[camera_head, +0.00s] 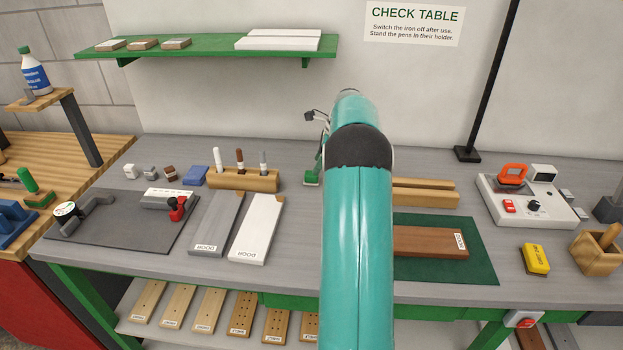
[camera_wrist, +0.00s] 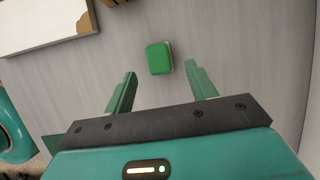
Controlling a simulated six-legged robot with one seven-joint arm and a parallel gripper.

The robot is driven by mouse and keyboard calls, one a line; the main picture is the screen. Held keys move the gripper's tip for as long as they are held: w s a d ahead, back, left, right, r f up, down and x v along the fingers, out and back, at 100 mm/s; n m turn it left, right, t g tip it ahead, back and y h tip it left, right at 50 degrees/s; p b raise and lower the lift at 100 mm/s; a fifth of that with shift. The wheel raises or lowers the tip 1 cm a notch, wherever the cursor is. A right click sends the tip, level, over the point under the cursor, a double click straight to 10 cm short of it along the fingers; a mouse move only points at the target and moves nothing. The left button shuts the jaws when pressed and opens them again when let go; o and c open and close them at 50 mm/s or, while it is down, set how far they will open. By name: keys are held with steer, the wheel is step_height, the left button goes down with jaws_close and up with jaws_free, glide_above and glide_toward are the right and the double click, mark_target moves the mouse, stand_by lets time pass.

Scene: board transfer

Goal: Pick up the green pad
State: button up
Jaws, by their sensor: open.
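The green pad (camera_wrist: 158,58) is a small rounded block lying on the grey table, seen in the wrist view just ahead of my fingertips and roughly midway between them. My gripper (camera_wrist: 158,80) is open and empty, with its two green fingers spread to either side of the pad's line and apart from it. In the head view a small green piece (camera_head: 311,179) shows left of my arm at the gripper's end; I cannot tell whether it is the pad or a fingertip. My teal arm hides much of the middle of the table there.
Wooden bars (camera_head: 425,192) and a brown board (camera_head: 427,242) on a green mat (camera_head: 480,270) lie to the right. The table around the pad is bare.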

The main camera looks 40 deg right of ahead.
steer(key=x, duration=0.4)
steer(key=shift+w+a+f, duration=0.1)
steer(key=shift+a+f, duration=0.05)
steer(key=shift+f, duration=0.05)
steer(key=c, duration=1.1)
steer(key=shift+o, duration=0.2)
steer(key=shift+r, duration=1.5)
steer(key=s+a+r, duration=0.2)
steer(key=a+r, duration=0.3)
steer(key=a, duration=0.1)
steer(key=s+a+r, duration=0.3)
steer(key=a+r, duration=0.2)
steer(key=a, duration=0.1)
steer(key=shift+s+a, duration=0.3)
steer(key=shift+a, duration=0.1)
